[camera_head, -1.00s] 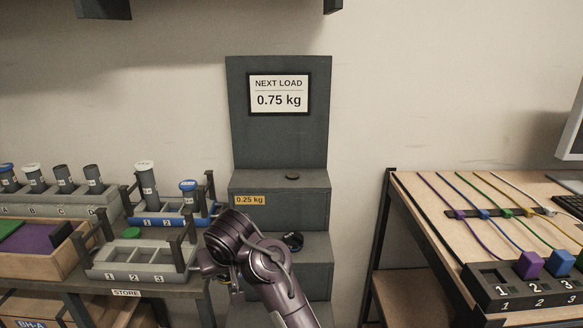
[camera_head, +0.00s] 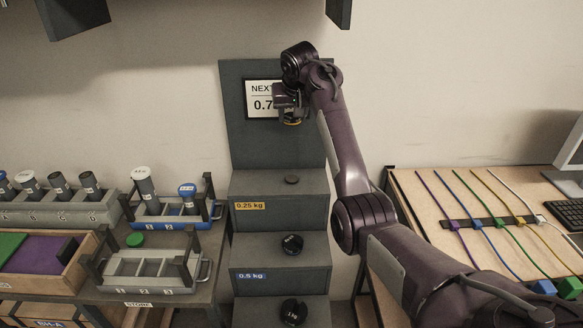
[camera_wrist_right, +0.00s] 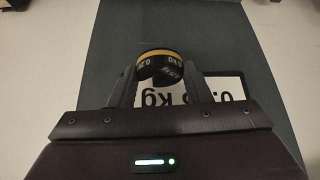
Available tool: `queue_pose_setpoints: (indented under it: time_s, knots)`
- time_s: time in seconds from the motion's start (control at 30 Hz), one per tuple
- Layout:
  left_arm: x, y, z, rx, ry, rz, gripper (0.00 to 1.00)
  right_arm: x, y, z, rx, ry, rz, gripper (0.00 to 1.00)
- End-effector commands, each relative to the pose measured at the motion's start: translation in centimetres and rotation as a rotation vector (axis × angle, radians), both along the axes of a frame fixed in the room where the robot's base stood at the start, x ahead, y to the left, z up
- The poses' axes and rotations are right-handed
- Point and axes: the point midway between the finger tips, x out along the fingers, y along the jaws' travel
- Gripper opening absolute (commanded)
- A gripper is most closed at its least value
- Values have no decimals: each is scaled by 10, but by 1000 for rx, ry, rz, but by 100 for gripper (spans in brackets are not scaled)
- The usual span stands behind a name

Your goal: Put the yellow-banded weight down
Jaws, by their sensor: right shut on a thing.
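My right gripper (camera_head: 290,112) is raised in front of the sign on the grey stepped stand. It is shut on the yellow-banded weight (camera_wrist_right: 158,62), a dark disc with a yellow band between the two fingers in the right wrist view. In the head view the weight's yellow edge (camera_head: 292,123) shows just under the gripper, above the top step (camera_head: 265,188), apart from it. The top step bears the label "0.25 kg" (camera_head: 250,206) and a small dark disc (camera_head: 291,180). My left gripper is not in view.
A dark weight (camera_head: 292,244) sits on the "0.5 kg" step, and another (camera_head: 293,312) on the step below. The sign (camera_head: 262,98) is partly hidden by my gripper. Racks with tubes (camera_head: 60,195) stand at left; a cable table (camera_head: 480,205) at right.

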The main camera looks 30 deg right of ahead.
Motion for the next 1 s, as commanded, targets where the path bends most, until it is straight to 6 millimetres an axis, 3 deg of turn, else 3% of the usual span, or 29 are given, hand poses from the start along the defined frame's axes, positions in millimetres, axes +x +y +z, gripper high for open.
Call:
queue_pose_setpoints:
  time_s: [0.5, 1.0]
  knots:
    - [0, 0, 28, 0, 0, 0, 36, -1, 0, -128, -1, 4, 1, 14]
    - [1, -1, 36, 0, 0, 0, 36, -1, 0, -187, 0, 2, 0, 14]
